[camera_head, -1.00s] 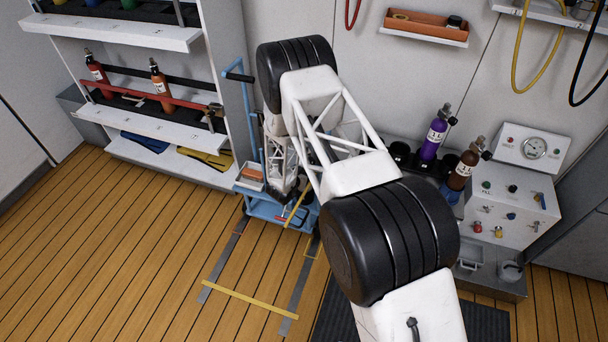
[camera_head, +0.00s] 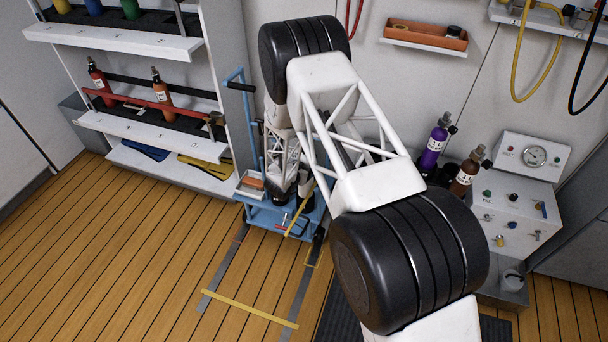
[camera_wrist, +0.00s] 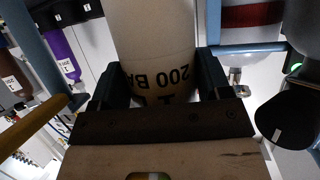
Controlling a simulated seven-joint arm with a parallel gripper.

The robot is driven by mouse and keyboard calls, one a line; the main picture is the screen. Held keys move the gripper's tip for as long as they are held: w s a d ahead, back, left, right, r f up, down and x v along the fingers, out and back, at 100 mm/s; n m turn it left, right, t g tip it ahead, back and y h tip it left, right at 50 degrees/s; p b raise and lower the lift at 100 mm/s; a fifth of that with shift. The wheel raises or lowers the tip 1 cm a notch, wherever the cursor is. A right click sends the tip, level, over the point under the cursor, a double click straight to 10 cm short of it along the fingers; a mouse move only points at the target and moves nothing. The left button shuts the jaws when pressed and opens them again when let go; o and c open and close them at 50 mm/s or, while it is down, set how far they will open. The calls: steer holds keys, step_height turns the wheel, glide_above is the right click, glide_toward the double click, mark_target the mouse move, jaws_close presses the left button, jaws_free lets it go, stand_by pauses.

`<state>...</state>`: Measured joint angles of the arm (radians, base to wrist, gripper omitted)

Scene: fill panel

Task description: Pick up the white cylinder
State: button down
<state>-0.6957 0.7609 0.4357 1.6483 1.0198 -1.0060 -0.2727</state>
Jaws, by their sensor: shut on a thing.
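The white cylinder (camera_wrist: 152,38) fills the top middle of the wrist view, with black "200 BA" lettering upside down on it. My gripper (camera_wrist: 160,82) is shut on it, with one dark finger on each side of its body. The cylinder's far end is out of the wrist view. In the head view, my gripper (camera_head: 284,186) is low by the blue cart (camera_head: 262,217), partly hidden behind my own arm. A small pale part that looks like the cylinder (camera_head: 305,184) shows just right of it.
A purple bottle (camera_head: 433,145) and a brown bottle (camera_head: 465,172) stand right of my arm. A gauge panel (camera_head: 515,205) is farther right. The cart's blue upright (camera_head: 246,120) is close to my arm. The wooden floor in front is clear.

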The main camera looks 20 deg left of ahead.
steer(key=shift+w+a+r, duration=0.1)
steer(key=shift+r, duration=5)
steer(key=shift+r, duration=0.1)
